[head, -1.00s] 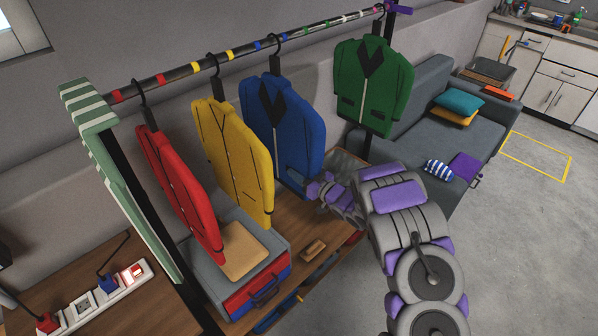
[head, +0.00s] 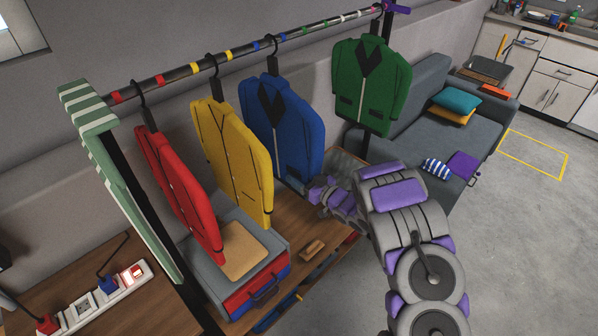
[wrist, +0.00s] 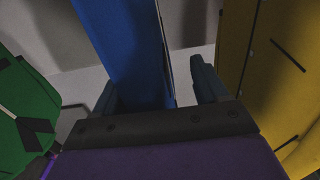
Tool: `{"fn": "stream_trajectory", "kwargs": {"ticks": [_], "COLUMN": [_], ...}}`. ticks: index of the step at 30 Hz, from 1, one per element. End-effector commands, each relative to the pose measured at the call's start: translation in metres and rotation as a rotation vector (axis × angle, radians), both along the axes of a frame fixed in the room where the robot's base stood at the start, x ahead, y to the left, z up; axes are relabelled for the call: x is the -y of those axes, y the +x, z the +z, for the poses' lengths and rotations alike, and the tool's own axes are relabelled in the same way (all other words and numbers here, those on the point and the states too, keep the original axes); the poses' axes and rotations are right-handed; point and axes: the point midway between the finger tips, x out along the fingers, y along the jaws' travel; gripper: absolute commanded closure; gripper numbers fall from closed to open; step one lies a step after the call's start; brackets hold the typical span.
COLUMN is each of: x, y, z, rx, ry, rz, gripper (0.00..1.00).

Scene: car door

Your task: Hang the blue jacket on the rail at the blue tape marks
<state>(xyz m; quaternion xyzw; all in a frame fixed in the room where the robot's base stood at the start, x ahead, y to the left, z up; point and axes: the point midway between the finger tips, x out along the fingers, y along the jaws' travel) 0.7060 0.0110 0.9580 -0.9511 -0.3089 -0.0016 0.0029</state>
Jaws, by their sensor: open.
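The blue jacket (head: 285,125) hangs upright from the rail (head: 215,62) on a black hanger. Its hook is on the rail between the two blue tape marks (head: 256,46). My gripper (head: 305,188) is low at the jacket's right side in the head view, its fingers hard to make out there. In the wrist view my gripper (wrist: 157,88) is open, one finger on each side of the blue jacket (wrist: 125,45). Whether the fingers touch the cloth cannot be told.
The yellow jacket (head: 235,155) and red jacket (head: 180,190) hang to the left, the green jacket (head: 370,85) to the right. A grey-topped case (head: 210,245) and a wooden block (head: 312,248) sit on the bench (head: 290,225) below. A sofa (head: 410,140) stands behind.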

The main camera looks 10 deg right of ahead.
Motion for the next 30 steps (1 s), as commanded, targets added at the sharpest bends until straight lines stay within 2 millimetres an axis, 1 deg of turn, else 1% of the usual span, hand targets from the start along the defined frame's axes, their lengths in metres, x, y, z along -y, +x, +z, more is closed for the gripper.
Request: {"fn": "stream_trajectory", "kwargs": {"ticks": [1,6,12,18,24,30], "x": [0.007,0.034,0.063,0.081,0.088,0.092], "y": [-0.008,-0.039,-0.075,-0.103,-0.117,-0.120], "z": [0.001,0.001,-0.001,-0.002,-0.002,-0.002], "rx": [-0.003,-0.002,-0.002,-0.004,-0.001,-0.001], "ry": [0.001,0.005,0.008,0.006,0.003,0.006], "rz": [-0.004,-0.006,-0.006,-0.004,-0.001,0.000], "gripper": [0.27,0.27,0.27,0.27,0.27,0.27]}}
